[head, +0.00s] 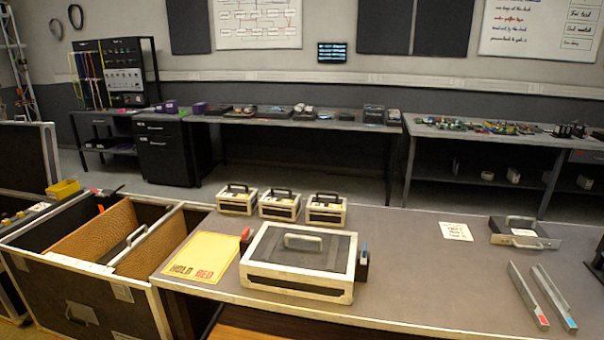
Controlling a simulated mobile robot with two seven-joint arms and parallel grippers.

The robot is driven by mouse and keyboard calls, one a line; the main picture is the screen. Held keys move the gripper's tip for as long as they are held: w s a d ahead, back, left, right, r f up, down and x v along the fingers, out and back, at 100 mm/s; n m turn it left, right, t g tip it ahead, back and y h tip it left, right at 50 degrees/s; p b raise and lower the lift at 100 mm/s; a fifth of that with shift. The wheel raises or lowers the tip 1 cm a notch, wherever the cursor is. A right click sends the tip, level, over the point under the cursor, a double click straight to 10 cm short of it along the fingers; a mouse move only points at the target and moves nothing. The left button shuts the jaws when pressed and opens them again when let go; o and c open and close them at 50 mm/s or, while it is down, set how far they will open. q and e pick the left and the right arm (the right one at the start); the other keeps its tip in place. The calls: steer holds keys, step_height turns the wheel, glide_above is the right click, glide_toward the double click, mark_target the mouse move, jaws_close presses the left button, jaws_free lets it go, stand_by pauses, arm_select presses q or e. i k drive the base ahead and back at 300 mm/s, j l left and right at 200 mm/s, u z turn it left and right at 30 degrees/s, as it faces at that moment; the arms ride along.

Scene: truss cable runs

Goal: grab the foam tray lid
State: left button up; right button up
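A large flat case with pale edges (298,287) stands on the grey bench. Its dark top panel (326,252) carries a grey bar handle (303,241) and looks like the foam tray lid, though no label confirms this. The panel sits flat on the case, and the inside is hidden. A small red piece (246,235) is at the case's left side, and a dark piece with a blue top (363,265) is at its right side. Neither of my grippers is in view, and nothing touches the handle.
An open trunk (60,293) adjoins the bench's left end. A shallow handled tray (523,233) and two metal bars (527,297) lie right.

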mark_target(313, 254)
steer(key=i+j, duration=0.15)
steer(key=j, duration=0.2)
steer(key=i+j+z, duration=0.15)
steer(key=j, duration=0.2)
steer(key=i+j, duration=0.1)
steer(key=j, duration=0.3)
steer(key=i+j+z, duration=0.15)
steer(key=j, duration=0.2)
steer(key=i+j, duration=0.1)
steer(key=j, duration=0.3)
steer(key=z, duration=0.05)
